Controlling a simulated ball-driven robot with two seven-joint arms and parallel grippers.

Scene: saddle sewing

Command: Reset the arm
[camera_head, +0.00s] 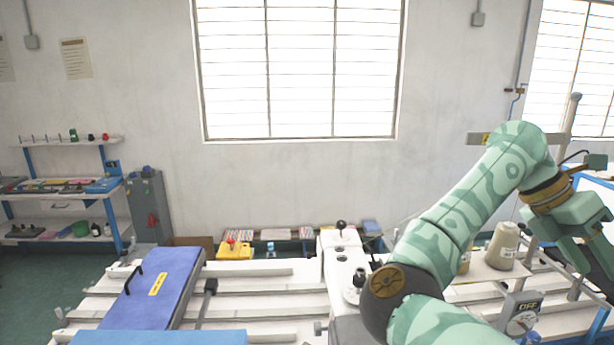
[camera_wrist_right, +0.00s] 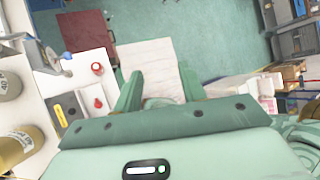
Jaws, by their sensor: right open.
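My right arm (camera_head: 440,240) rises from the bottom and bends over to the right in the head view. Its gripper (camera_head: 590,235) is at the right edge there, partly cut off. In the right wrist view the two green fingers of the right gripper (camera_wrist_right: 159,76) stand apart with nothing held between them. A pale flat surface (camera_wrist_right: 158,55) shows beyond the fingers. My left arm and left gripper are not in view.
A workbench with pale rails holds a blue padded panel (camera_head: 165,283) at left. A red knob (camera_wrist_right: 97,68) lies left of the fingers. Shelves (camera_head: 68,189) stand far left.

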